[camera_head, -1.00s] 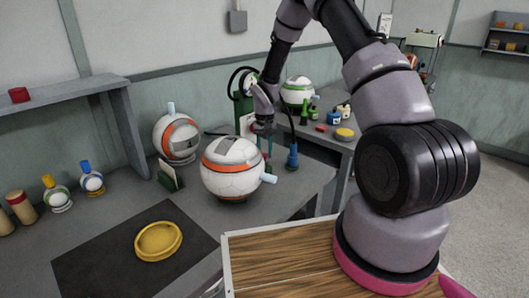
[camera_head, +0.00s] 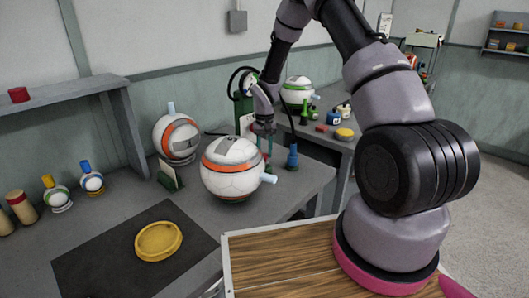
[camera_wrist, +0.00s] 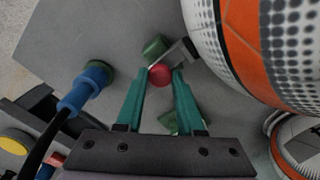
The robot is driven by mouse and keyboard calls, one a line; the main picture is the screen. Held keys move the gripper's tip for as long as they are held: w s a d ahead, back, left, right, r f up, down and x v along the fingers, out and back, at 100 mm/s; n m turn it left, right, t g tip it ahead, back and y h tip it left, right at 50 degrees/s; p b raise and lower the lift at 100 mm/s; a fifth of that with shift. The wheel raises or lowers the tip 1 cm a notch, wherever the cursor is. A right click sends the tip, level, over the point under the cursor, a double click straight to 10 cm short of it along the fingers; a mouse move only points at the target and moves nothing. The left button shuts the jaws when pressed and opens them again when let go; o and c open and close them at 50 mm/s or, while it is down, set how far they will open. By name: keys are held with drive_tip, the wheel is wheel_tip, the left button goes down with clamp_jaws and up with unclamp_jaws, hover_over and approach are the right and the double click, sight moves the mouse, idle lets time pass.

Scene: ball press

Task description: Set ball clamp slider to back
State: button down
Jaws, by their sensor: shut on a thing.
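The red knob (camera_wrist: 160,75) of the clamp slider sits between my fingertips in the wrist view. A dark green block (camera_wrist: 155,47) and a grey metal arm lie beside it. My gripper (camera_wrist: 162,72) has its teal fingers closed in on the knob. In the head view my gripper (camera_head: 268,152) points down just right of the large white ball with an orange band (camera_head: 235,168). The ball also fills the right side of the wrist view (camera_wrist: 275,50). In the head view the fingers and ball mostly hide the slider.
A blue plug (camera_head: 292,157) with a black cable stands close right of my gripper. A second orange-banded ball (camera_head: 176,136) and a green card holder (camera_head: 168,177) stand to the left. A yellow dish (camera_head: 158,241) lies on a black mat (camera_head: 85,262). The bench's front right edge is near.

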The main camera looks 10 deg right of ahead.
drive_tip(key=shift+w+d, duration=0.45)
drive_tip(key=shift+d, duration=0.15)
drive_tip(key=c, duration=0.5)
unclamp_jaws()
wheel_tip(320, 180, up, 11)
drive_tip(key=shift+f, duration=0.1)
